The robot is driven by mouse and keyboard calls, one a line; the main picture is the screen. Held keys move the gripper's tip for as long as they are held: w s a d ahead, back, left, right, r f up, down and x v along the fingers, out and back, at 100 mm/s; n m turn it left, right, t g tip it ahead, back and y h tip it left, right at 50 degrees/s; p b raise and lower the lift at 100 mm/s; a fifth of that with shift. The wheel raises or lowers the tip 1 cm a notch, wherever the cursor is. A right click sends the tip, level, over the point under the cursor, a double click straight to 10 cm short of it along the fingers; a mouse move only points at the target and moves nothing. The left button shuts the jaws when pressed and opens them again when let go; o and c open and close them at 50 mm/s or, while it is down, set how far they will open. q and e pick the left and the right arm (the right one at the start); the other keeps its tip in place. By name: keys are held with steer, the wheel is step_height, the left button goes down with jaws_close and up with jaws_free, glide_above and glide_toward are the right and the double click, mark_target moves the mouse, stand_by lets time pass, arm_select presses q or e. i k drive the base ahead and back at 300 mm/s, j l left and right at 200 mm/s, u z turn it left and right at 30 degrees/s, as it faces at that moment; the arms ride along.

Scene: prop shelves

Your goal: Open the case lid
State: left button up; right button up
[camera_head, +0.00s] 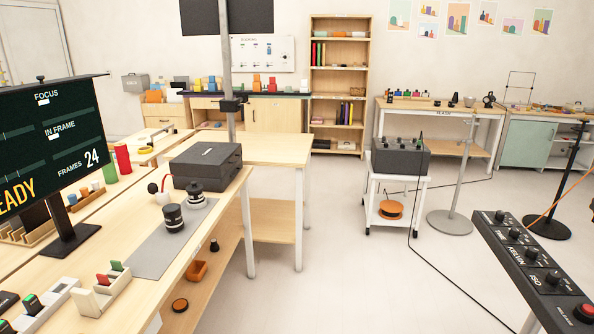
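A dark grey box-shaped case (206,164) sits on the wooden table at left of centre. Its top looks flat and shut, with a small light marking on it and a small part at its front. A smaller grey case-like box (135,83) stands at the back left by the wall. I cannot tell from this view which one is the task's case. Neither of my grippers is in view.
Black lens-like cylinders (174,218) stand on a grey mat (150,252) before the dark case. A monitor (50,145) stands at the left. A control panel (535,262) is at the right. A metal pole rises behind the case. The middle floor is mostly clear, with a cable across it.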

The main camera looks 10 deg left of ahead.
mark_target(207, 160)
steer(key=i+l+u, duration=0.9)
steer(key=u, duration=0.15)
steer(key=i+l, duration=0.4)
steer(key=i, duration=0.15)
steer(key=i+l+z, duration=0.15)
steer(key=i+l, duration=0.3)
steer(key=i, duration=0.1)
